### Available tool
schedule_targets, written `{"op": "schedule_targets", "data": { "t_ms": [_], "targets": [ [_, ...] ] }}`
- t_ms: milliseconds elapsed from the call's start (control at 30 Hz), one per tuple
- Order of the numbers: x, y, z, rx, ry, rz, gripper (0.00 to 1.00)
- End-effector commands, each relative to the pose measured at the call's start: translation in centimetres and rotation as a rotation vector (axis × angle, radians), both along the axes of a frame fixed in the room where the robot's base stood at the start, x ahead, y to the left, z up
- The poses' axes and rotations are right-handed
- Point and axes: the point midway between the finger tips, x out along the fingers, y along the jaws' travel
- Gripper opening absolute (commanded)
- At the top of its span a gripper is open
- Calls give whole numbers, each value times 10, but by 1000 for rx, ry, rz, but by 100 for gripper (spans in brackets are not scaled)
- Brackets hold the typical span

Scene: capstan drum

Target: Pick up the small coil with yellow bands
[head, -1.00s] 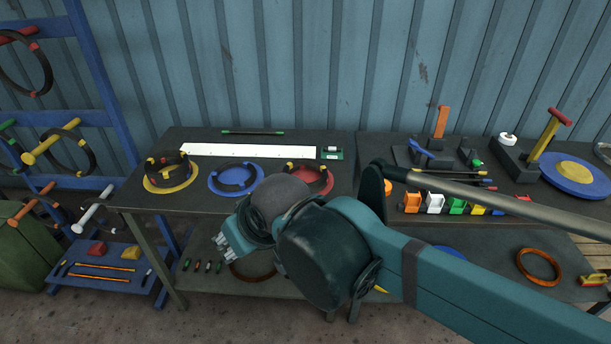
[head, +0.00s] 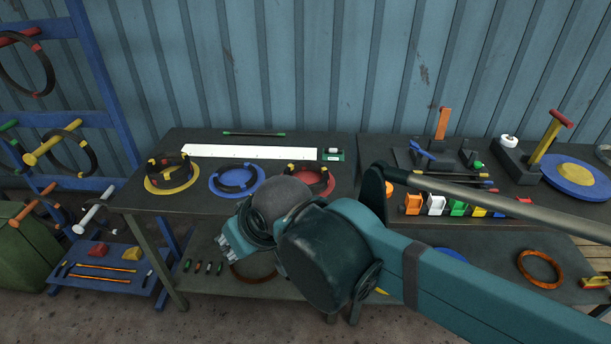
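Three small dark coils lie on coloured discs along the front of the left table. The coil (head: 236,187) on the blue disc (head: 229,192) shows a yellow band at its upper right. The coil on the red disc (head: 325,184) also shows a yellow patch, and my arm partly covers that disc. The coil (head: 160,172) on the yellow disc (head: 150,188) shows red bands. Which one the task means is hard to tell at this size. My gripper (head: 227,248) is below and in front of the blue disc, apart from the coils. Its fingers are small and partly hidden by my wrist.
A white strip (head: 250,151) lies behind the discs. A blue rack (head: 95,70) with coils on coloured pegs stands at left. A lower shelf (head: 200,285) holds small tools and a brown ring. Coloured blocks and a drum stand on the right table.

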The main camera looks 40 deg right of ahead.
Motion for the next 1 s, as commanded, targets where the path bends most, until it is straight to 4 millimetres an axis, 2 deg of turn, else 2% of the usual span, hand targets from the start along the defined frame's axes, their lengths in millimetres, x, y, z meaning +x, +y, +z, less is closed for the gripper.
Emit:
{"op": "schedule_targets", "data": {
  "t_ms": [567, 1000],
  "targets": [
    [7, -6, 6, -27, 14, 25, 32],
    [44, -45, 27, -172, 107, 177, 32]
  ]
}}
